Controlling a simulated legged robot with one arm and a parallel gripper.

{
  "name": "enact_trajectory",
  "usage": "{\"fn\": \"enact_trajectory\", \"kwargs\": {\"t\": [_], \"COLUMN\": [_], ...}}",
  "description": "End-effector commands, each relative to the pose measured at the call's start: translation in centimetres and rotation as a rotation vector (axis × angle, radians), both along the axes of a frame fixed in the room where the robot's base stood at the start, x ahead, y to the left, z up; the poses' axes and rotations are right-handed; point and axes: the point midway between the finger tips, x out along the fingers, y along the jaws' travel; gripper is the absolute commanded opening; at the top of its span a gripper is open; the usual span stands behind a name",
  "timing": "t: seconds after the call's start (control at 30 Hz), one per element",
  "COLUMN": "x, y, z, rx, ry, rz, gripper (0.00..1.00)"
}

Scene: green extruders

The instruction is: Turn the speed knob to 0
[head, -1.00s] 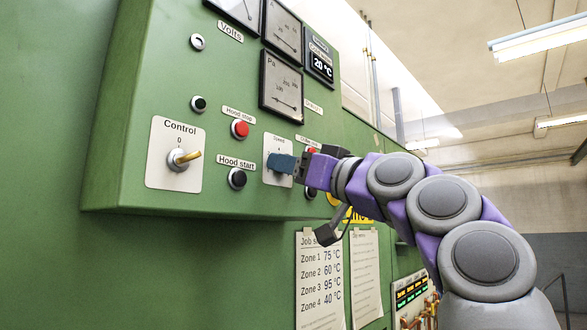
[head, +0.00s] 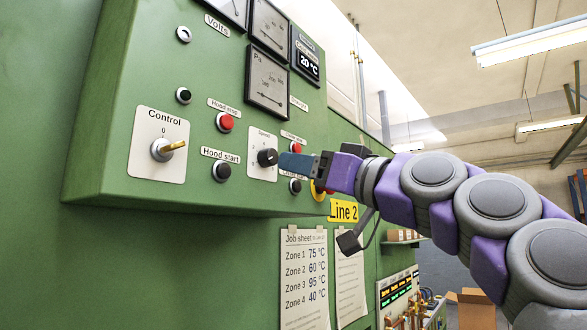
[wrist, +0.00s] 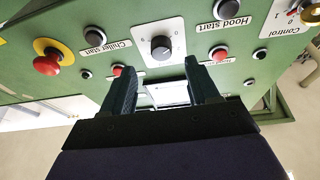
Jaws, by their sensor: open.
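The speed knob (head: 267,158) is a black round knob on a white plate (head: 261,171) on the green panel. It also shows in the wrist view (wrist: 161,47), with a pale pointer line on its face whose exact setting I cannot read. My gripper (head: 283,160) is just right of the knob in the head view, apart from it. In the wrist view my gripper (wrist: 158,75) has its two dark fingers spread, with nothing between them. The knob lies beyond the fingertips, roughly centred between them.
Close by are the hood start button (head: 221,171), the red hood stop button (head: 225,122) and the Control switch (head: 163,149) with a brass lever. A red emergency button (wrist: 46,65) on yellow sits left in the wrist view. Job sheets (head: 304,277) hang below the panel.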

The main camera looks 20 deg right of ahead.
Motion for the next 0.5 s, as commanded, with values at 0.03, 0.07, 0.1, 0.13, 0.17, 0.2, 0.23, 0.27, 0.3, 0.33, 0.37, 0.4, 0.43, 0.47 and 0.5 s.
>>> {"fn": "enact_trajectory", "kwargs": {"t": [0.03,0.07,0.1,0.13,0.17,0.2,0.23,0.27,0.3,0.33,0.37,0.4,0.43,0.47,0.5], "x": [-0.7,-1.0,-1.3,-1.5,-1.8,-2.2,-2.5,-2.8,-3.3,-3.6,-3.8,-4.3,-4.6,-5.0,-5.5], "y": [-0.4,-0.6,-0.8,-1.0,-1.1,-1.4,-1.7,-1.9,-2.1,-2.3,-2.5,-2.7,-2.9,-3.1,-3.4], "z": [-0.1,-0.2,-0.4,-0.5,-0.6,-0.7,-0.8,-1.0,-1.1,-1.3,-1.4,-1.6,-1.7,-1.8,-2.0], "rx": [0.001,0.002,0.001,0.002,0.001,0.002,0.003,0.003,0.003,0.003,0.003,0.001,0.001,0.001,0.001], "ry": [0.0,-0.001,-0.001,-0.002,-0.003,-0.002,-0.002,-0.001,-0.001,-0.002,-0.002,-0.002,-0.002,-0.002,-0.002], "rz": [0.0,0.0,-0.001,-0.001,-0.001,-0.001,-0.001,0.0,0.0,-0.001,-0.001,0.0,0.0,0.001,0.001], "gripper": [0.6,0.6,0.6,0.6,0.6,0.6,0.6,0.6,0.6,0.6,0.6,0.6,0.6,0.6,0.6]}}
